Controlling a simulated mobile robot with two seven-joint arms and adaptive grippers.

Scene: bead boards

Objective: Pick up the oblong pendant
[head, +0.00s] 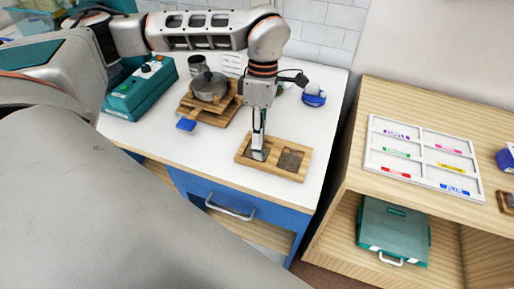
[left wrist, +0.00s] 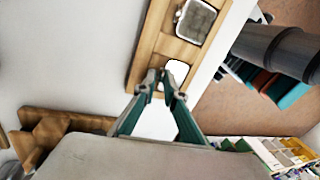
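A wooden board (head: 240,157) with two dark grey recesses lies near the front right of the white counter. It also shows in the left wrist view (left wrist: 148,62). My left gripper (head: 257,152) points down at its left recess. In the left wrist view the fingertips (left wrist: 160,76) are close together beside a small whitish rounded patch (left wrist: 177,71); I cannot tell whether this is the oblong pendant. Whether the fingers hold anything is not clear. A grey square recess (left wrist: 196,21) lies beyond them. My right gripper is out of view.
A grey pot (head: 209,87) stands on wooden boards, with a small blue item (head: 186,124) in front. A teal box (head: 140,92) is at left, a blue-and-white object (head: 314,97) at back right. A wooden shelf unit holds a white labelled tray (head: 420,158) and a teal case (head: 393,232).

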